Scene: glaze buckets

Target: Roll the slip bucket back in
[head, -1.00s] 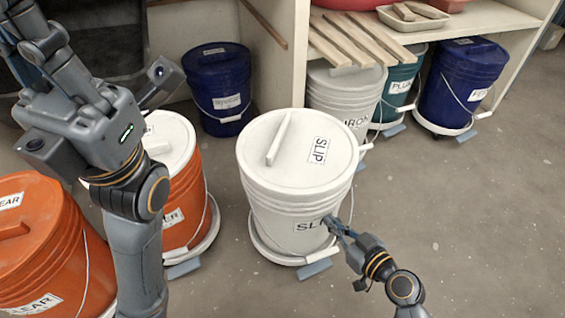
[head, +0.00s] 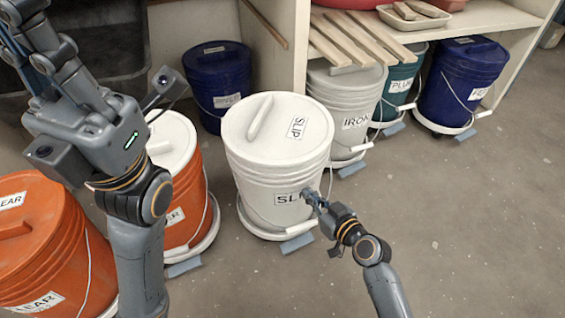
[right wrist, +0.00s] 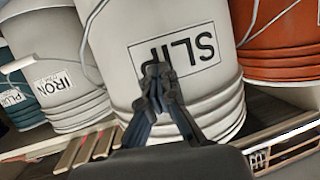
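The white slip bucket (head: 268,178) stands upright on a white wheeled dolly (head: 262,229) with a blue-grey tab at its front. Its lid, with a raised bar handle, is on. My right gripper (head: 311,200) is at the bucket's lower right side, by the SLIP label. In the right wrist view, the slip bucket (right wrist: 165,50) fills the middle and the right fingertips (right wrist: 158,78) are together, against or very close to the label, with nothing visible between them. My left gripper (head: 45,50) is raised at the upper left, its fingertips cut off by the frame edge.
Orange buckets (head: 45,245) stand at the left, one close beside the slip bucket. A blue bucket (head: 217,85) is behind. The white iron bucket (head: 346,105), a teal one (head: 400,85) and another blue one (head: 460,85) stand under the shelf (head: 478,22). The floor at right is clear.

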